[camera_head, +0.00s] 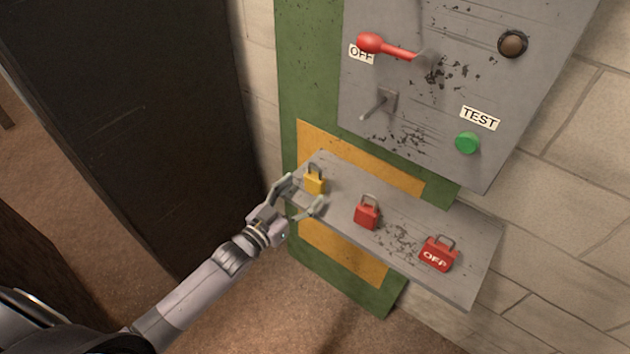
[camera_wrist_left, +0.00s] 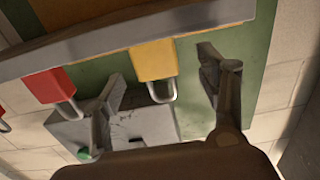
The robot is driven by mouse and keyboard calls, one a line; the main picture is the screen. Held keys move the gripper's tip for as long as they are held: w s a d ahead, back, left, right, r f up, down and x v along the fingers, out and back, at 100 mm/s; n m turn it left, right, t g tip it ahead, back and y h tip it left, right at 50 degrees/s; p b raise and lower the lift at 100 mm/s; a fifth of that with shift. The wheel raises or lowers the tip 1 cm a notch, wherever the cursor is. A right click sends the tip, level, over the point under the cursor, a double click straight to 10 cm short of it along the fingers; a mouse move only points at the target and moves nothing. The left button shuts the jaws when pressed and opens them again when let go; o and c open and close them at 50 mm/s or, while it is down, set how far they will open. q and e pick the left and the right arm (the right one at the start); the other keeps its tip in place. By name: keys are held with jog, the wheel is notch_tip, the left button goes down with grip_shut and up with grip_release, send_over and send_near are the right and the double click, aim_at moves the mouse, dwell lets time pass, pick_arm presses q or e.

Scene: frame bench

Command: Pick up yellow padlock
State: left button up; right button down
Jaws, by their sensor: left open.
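The yellow padlock (camera_head: 314,181) stands at the left end of a grey shelf (camera_head: 410,238) in the head view, shackle up. My left gripper (camera_head: 304,197) is open, its fingers reaching toward the padlock from the left and front. In the left wrist view the yellow padlock (camera_wrist_left: 155,61) shows between the two spread fingers of the left gripper (camera_wrist_left: 160,85), apparently still on the shelf edge (camera_wrist_left: 120,38). I cannot tell whether a finger touches it. My right gripper is not in view.
Above hangs a grey panel (camera_head: 455,100) with a red lever (camera_head: 385,46), a small metal switch (camera_head: 379,105) and a green button (camera_head: 467,143). A dark door (camera_head: 125,110) is at left.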

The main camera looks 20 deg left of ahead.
aim_at(311, 183)
pick_arm(q)
jog(key=x, duration=0.3)
jog(key=r+p+x, duration=0.1)
jog(key=x, duration=0.1)
jog(key=shift+s+d, duration=0.1)
jog(key=shift+d, duration=0.1)
jog(key=shift+w+d+f, duration=0.1)
jog(key=shift+w+f, duration=0.05)
jog(key=shift+w, duration=0.05)
jog(key=shift+s, duration=0.1)
jog(key=shift+c, duration=0.3)
jog(key=c, duration=1.3)
